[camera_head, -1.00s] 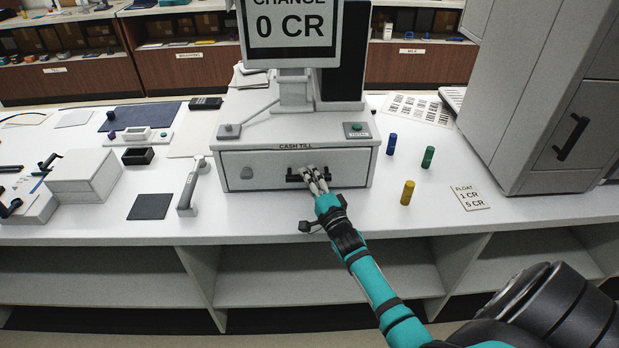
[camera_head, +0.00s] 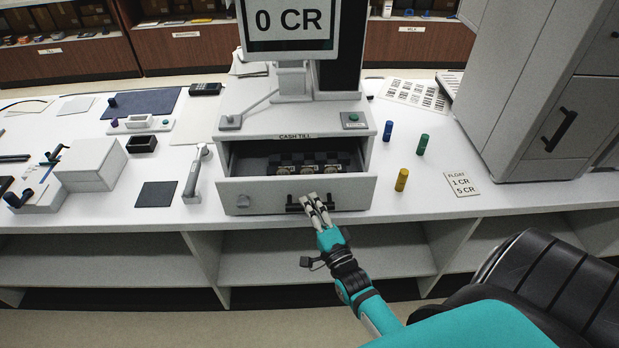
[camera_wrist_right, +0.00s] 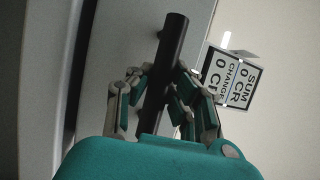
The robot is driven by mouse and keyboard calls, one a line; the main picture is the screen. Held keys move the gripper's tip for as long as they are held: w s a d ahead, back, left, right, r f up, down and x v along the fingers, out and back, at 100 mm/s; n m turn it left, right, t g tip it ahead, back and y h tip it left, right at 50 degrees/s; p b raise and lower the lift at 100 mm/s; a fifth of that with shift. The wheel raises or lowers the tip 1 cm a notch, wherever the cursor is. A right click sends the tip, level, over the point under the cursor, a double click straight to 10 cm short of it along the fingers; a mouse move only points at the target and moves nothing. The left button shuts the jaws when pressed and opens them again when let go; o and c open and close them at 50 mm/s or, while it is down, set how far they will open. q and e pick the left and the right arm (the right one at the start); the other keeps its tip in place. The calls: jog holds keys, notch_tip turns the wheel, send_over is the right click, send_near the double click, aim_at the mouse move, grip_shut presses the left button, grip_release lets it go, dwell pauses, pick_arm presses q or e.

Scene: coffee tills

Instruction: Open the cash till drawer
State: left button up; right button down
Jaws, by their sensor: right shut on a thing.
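The cash till (camera_head: 297,122) stands on the white counter with its drawer (camera_head: 268,196) pulled partly out. Dark compartments (camera_head: 310,161) with several items in them show inside. My right gripper (camera_head: 312,203) is at the drawer front, shut on the black bar handle (camera_head: 293,207). In the right wrist view the fingers of the right gripper (camera_wrist_right: 160,95) are around the dark handle (camera_wrist_right: 168,60). A small grey knob or lock (camera_head: 243,201) sits on the left of the drawer front. My left gripper is not in view.
The till screen (camera_head: 291,22) reads 0 CR. Blue (camera_head: 388,131), green (camera_head: 423,144) and yellow (camera_head: 402,180) cylinders stand right of the till, near a FLOAT card (camera_head: 461,184). A grey handled tool (camera_head: 195,175) stands close on the left. A tall grey cabinet (camera_head: 530,90) is at the right.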

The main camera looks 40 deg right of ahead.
jog(key=s+a+p, duration=0.1)
jog(key=s+a, duration=0.3)
jog(key=s, duration=0.3)
jog(key=shift+f, duration=0.2)
jog(key=shift+w, duration=0.1)
jog(key=c, duration=1.2)
grip_release()
jog(key=shift+r, duration=0.1)
jog(key=shift+o, duration=0.2)
jog(key=v, duration=1.2)
